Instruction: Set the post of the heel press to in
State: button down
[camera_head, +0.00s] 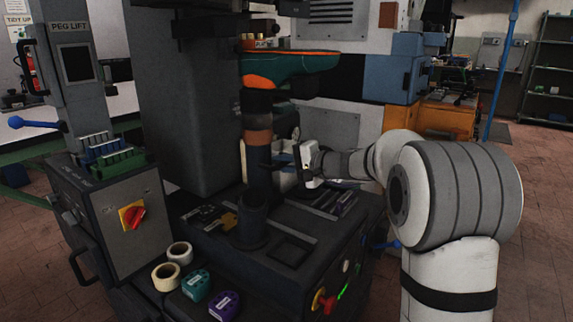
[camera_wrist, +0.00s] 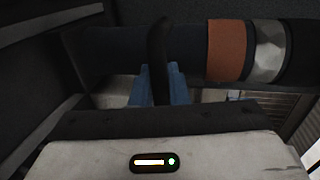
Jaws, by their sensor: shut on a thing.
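The post (camera_head: 257,165) of the heel press stands upright at the middle of the machine, dark with a brown band, under an orange and teal shoe-like form (camera_head: 285,68). In the wrist view the post (camera_wrist: 105,50) runs across the top, with the brown band (camera_wrist: 231,50) and a pale metal ring (camera_wrist: 268,50) at right. My gripper (camera_head: 300,160) is just right of the post. In the wrist view its blue fingers (camera_wrist: 157,86) are shut on a dark upright handle (camera_wrist: 159,45) in front of the post. The handle's base is hidden by my gripper.
The press bed (camera_head: 285,252) has a red knob (camera_head: 326,303) and green light at its front. Tape rolls (camera_head: 173,264) and teal and purple items (camera_head: 209,292) lie at front left. The peg lift panel (camera_head: 105,215) stands at left. Open floor (camera_head: 540,200) is at right.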

jog(key=c, duration=1.7)
grip_release()
jog(key=shift+a, duration=0.15)
jog(key=shift+o, duration=1.1)
jog(key=shift+s+d+r, duration=0.1)
jog(key=shift+s+d, duration=0.05)
jog(key=shift+d, duration=0.2)
jog(key=p+v, duration=0.1)
jog(key=v, duration=0.6)
jog(key=shift+s+d, duration=0.1)
